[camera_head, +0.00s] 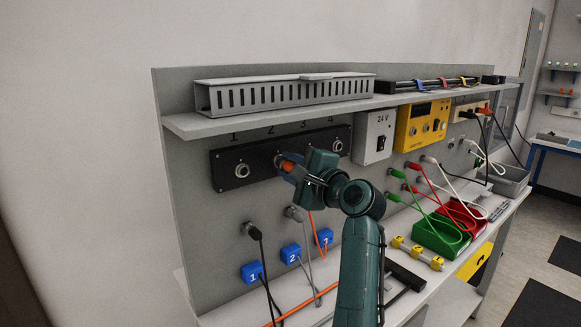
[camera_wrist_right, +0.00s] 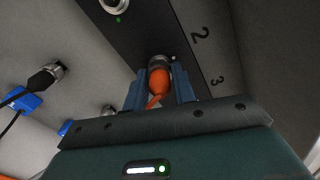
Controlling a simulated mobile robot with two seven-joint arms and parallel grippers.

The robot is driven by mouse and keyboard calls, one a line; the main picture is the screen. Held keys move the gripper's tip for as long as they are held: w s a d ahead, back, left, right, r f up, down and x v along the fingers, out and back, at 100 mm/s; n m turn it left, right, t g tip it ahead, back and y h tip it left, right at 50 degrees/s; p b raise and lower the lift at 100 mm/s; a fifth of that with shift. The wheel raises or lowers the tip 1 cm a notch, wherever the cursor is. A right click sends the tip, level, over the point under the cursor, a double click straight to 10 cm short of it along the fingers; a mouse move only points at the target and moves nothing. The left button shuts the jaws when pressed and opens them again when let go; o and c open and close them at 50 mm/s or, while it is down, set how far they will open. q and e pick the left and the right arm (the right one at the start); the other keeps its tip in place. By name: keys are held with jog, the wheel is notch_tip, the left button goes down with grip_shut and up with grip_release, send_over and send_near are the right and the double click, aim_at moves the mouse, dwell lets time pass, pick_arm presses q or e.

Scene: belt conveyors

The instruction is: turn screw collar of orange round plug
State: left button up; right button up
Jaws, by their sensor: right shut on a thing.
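The orange round plug (camera_head: 290,157) sits at socket 2 of the black panel (camera_head: 228,181), with its metal collar against the socket. In the right wrist view the orange plug body (camera_wrist_right: 159,82) and the grey collar (camera_wrist_right: 158,62) show, with the orange cable trailing down. My right gripper (camera_head: 287,166) is shut on the plug, its blue fingers on either side of it in the right wrist view (camera_wrist_right: 160,92). The hand hides socket 3 in the head view. I cannot tell how far the collar is turned. My left gripper is not in view.
Socket 1 (camera_head: 242,170) and socket 4 (camera_head: 337,146) look empty. Below hang a black plug (camera_head: 251,231) and a grey plug (camera_head: 294,213) with blue number tags. A grey slotted duct (camera_head: 285,94) lies on the shelf above. Green (camera_head: 441,235) and red bins stand right on the bench.

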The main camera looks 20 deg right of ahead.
jog(key=shift+m, duration=0.3)
jog(key=o, duration=1)
jog(key=b+v, duration=0.2)
jog(key=v, duration=1.1)
jog(key=shift+d, duration=0.1)
jog(key=shift+s, duration=0.1)
